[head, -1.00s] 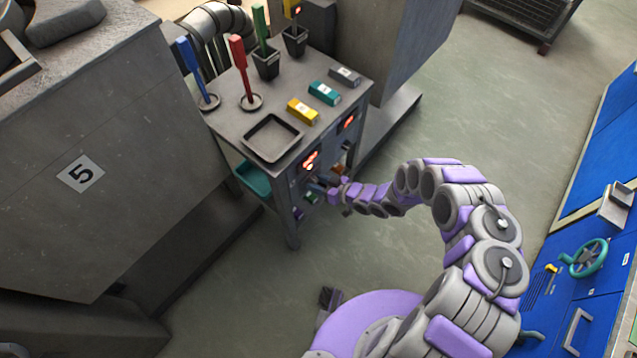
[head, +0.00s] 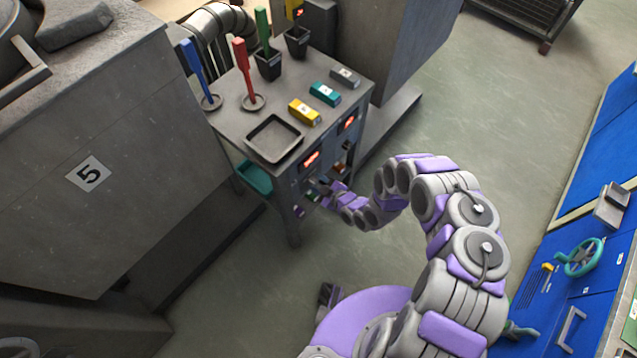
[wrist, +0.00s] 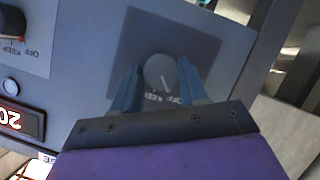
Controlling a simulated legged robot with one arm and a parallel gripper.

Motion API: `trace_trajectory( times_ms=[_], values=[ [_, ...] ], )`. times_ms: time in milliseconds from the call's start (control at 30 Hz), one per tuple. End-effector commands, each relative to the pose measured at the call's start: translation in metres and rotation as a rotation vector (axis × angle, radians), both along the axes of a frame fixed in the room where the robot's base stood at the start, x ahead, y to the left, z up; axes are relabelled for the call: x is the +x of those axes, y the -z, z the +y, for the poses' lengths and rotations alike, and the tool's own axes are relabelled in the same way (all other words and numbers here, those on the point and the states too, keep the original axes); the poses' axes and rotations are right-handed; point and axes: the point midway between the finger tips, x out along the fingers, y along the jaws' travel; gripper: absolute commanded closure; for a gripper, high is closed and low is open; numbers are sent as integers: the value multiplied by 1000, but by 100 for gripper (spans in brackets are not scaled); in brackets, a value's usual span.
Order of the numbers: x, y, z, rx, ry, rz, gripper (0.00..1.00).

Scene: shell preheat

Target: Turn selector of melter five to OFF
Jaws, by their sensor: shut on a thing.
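The grey cabinet marked 5 (head: 120,140) stands at the left in the head view. My gripper (head: 324,188) is at the front panel of the control stand beside it. In the wrist view my gripper (wrist: 158,85) is shut on a round grey selector knob (wrist: 158,70), with one finger on each side. The knob has a pale pointer line slanting toward the lower right of the picture. Upside-down lettering shows just below the knob, partly hidden by the fingers. In the head view the knob is too small and covered to make out.
A second knob (wrist: 10,22), labelled OFF and KEEP, a round button (wrist: 10,86) and a red display (wrist: 18,120) are left of my gripper. On the stand's top are a tray (head: 273,138), colored blocks and upright tools.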

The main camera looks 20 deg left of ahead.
Motion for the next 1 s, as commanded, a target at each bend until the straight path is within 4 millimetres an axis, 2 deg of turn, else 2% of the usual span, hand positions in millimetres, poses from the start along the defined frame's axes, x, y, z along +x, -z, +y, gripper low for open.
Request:
trace_trajectory(
  times_ms=[300,767,800,1000],
  values=[
    [-2,1,1,-38,-2,-88,87],
    [-2,1,1,-44,-2,-100,87],
    [-2,1,1,-43,-3,-100,54],
    [-2,1,1,-43,-2,-101,35]
  ],
)
